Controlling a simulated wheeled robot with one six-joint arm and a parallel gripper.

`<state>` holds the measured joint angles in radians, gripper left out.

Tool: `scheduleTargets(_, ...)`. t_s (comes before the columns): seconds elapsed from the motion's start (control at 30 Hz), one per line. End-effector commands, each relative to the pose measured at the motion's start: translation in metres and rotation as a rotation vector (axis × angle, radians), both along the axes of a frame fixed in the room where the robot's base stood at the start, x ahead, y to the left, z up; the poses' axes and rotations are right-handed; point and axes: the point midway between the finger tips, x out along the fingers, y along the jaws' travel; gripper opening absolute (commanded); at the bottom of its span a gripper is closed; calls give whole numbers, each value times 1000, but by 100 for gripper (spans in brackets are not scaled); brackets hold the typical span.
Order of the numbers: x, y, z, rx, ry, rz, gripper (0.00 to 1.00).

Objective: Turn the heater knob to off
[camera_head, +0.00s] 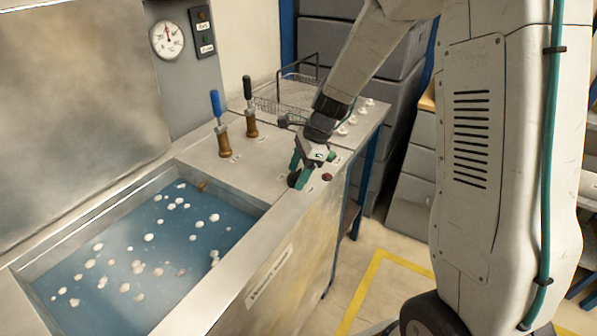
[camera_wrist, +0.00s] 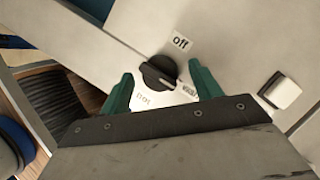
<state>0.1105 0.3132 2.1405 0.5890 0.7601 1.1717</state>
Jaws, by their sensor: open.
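The heater knob (camera_wrist: 158,72) is a round black dial with a raised grip on a pale plate, in the middle of the wrist view. An "off" label (camera_wrist: 180,42) sits beyond it, and two more labels sit nearer my gripper, one of them reading "hot". My gripper (camera_wrist: 160,86) is open, with one green finger on each side of the knob. The right finger looks close to the knob; I cannot tell whether it touches. In the head view my gripper (camera_head: 301,170) is down at the bench top's front edge, by the dark knob (camera_head: 293,179).
A red button (camera_head: 327,177) lies just right of my gripper. A white square piece (camera_wrist: 283,92) is right of the knob. A water tank (camera_head: 150,250) with white balls is at left. Two upright levers (camera_head: 221,130) (camera_head: 249,110) and a wire basket (camera_head: 290,92) stand behind.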

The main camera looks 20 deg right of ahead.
Motion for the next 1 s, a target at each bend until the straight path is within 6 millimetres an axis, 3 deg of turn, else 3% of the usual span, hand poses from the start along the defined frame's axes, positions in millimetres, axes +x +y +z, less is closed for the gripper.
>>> scheduleTargets(0.3,0,2,-3,-1,-1,1,64)
scheduleTargets(0.47,0,2,-3,-1,-1,1,19)
scheduleTargets(1.0,2,1,-3,-1,-3,126,19)
